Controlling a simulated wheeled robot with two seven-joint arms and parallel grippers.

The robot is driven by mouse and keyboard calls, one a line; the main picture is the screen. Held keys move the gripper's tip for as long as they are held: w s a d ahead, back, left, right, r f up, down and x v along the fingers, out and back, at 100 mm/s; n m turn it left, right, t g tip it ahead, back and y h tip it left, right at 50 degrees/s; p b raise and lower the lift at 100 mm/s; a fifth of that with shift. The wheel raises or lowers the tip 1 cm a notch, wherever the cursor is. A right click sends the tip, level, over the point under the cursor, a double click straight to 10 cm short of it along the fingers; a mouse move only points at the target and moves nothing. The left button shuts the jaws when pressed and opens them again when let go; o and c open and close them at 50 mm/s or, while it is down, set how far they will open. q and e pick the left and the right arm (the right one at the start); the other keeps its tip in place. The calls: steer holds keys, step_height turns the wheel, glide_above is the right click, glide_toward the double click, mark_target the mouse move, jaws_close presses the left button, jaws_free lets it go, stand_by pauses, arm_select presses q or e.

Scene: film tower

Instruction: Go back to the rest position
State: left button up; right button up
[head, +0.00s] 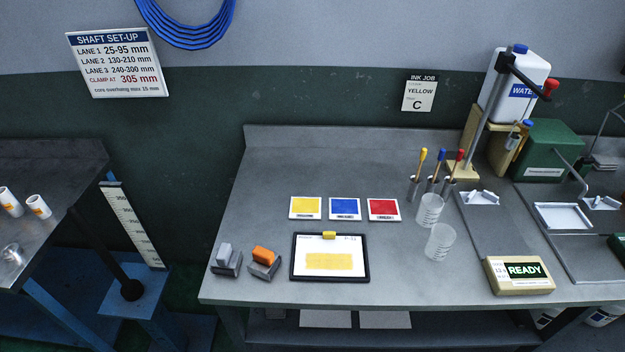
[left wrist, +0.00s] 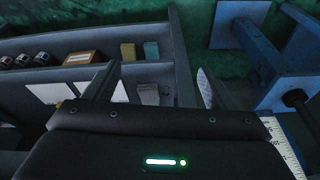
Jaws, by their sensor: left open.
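My left gripper (left wrist: 155,80) shows in the left wrist view, its two dark fingers spread wide. No held object shows between them; shelves and floor show beyond. A small pale item (left wrist: 148,93) seen between the fingers seems to lie on the shelf behind, and I cannot tell what it is. Neither gripper is in the head view. My right gripper is not in view.
The grey bench (head: 225,230) carries a framed print board (head: 330,275), ink cards, clear cups and a READY box (head: 520,275). A blue stand (head: 130,300) with a ruler (head: 133,225) stands left of it. In the left wrist view, a shelf (left wrist: 60,76) holds several jars.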

arm_select(q)
steer(key=s+a+f, duration=0.1)
steer(key=s+f, duration=0.3)
steer(key=f, duration=0.4)
steer(key=s+f, duration=0.3)
steer(key=f, duration=0.5)
steer(key=s+a+f, duration=0.1)
steer(key=s+f, duration=0.4)
steer(key=s, duration=0.2)
steer(key=s+a+f+g, duration=0.1)
steer(key=s+a+f, duration=0.1)
steer(key=s+f, duration=0.3)
steer(key=s, duration=0.3)
steer(key=shift+s+f+g, duration=0.2)
steer(key=shift+f+g, duration=0.1)
steer(key=shift+f, duration=0.05)
